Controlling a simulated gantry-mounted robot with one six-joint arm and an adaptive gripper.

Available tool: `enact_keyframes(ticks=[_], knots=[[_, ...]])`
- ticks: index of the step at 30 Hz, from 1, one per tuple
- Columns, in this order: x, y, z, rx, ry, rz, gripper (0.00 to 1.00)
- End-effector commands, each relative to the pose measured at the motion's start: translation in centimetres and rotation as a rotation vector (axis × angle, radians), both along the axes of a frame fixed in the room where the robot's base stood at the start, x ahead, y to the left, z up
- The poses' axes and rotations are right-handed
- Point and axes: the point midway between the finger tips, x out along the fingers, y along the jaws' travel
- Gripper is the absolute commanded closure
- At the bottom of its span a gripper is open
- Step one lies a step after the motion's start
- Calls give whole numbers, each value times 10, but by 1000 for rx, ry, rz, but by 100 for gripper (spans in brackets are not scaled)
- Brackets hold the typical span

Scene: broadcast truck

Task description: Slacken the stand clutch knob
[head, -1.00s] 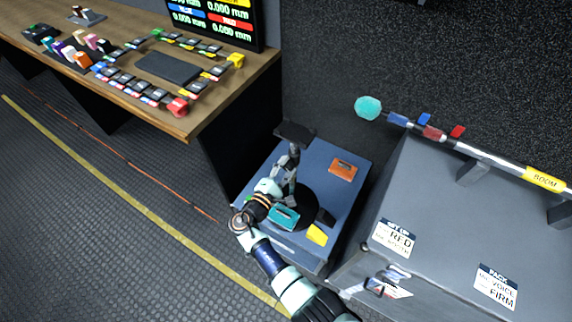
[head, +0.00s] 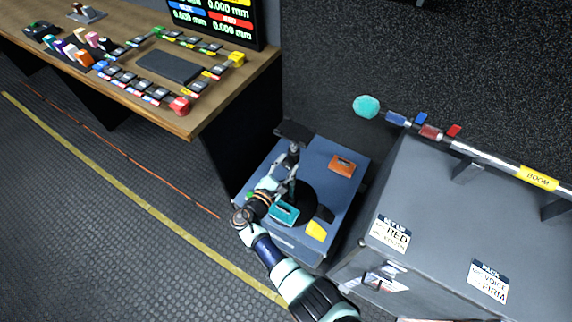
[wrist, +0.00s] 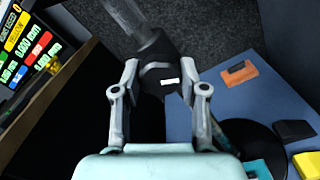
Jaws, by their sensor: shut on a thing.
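The stand has a round black base (head: 304,196) on a blue-topped case and a short upright post (head: 294,153) with a dark flat plate (head: 295,132) on top. In the wrist view the black clutch knob (wrist: 152,82) carries a white mark (wrist: 170,81). A grey post (wrist: 138,28) runs up and away from it. My gripper (wrist: 159,74) has one finger on each side of the knob and is shut on it. In the head view my gripper (head: 281,179) is at the post, and my wrist hides part of the stand.
An orange block (head: 342,165), a teal block (head: 284,213) and a yellow block (head: 316,231) lie on the blue top (head: 320,150). A grey case (head: 440,195) with a boom pole (head: 490,160) stands right. A wooden desk (head: 215,105) stands left.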

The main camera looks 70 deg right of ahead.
Motion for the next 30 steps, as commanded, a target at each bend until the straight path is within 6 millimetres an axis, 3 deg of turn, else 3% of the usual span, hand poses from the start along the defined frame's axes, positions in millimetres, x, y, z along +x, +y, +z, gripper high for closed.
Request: enact_keyframes(ticks=[8,9,13,23,26,30], knots=[[0,0,1,-2,-1,-1,92],[0,0,1,-2,-1,-1,54],[0,0,1,-1,-1,-1,32],[1,2,0,-1,-1,1,32],[3,14,0,-1,-2,3,32],[7,47,0,-1,-2,7,32]])
